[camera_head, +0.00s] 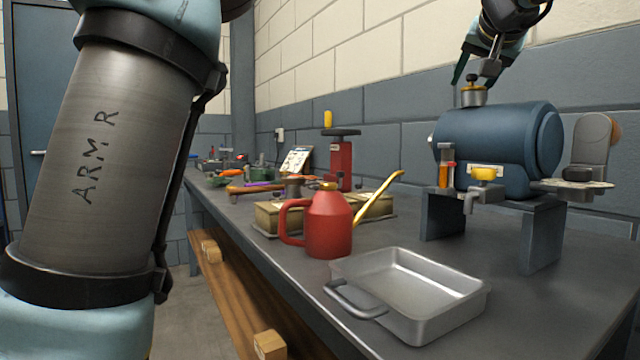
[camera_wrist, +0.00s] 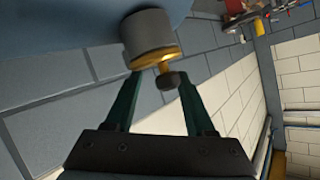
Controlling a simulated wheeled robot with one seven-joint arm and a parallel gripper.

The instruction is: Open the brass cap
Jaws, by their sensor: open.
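A blue cylindrical casing (camera_head: 500,148) lies on its side on a dark stand at the right of the bench. On its top is a short grey neck (camera_head: 473,98) with a brass cap (camera_head: 474,88) on it. In the wrist view, the brass cap (camera_wrist: 157,57) sits on the grey neck (camera_wrist: 148,32), and a small dark knob (camera_wrist: 173,79) stands out from it. My gripper (camera_head: 476,78) points down just above the cap. In the wrist view, my gripper (camera_wrist: 158,82) is open, with the knob between its fingertips. I cannot tell whether either finger touches it.
A yellow-topped tap (camera_head: 484,174) and an orange sight tube (camera_head: 447,174) are on the casing's front. A metal tray (camera_head: 440,307) and a red oil can (camera_head: 328,225) stand on the bench to the left. A wall is close behind the casing.

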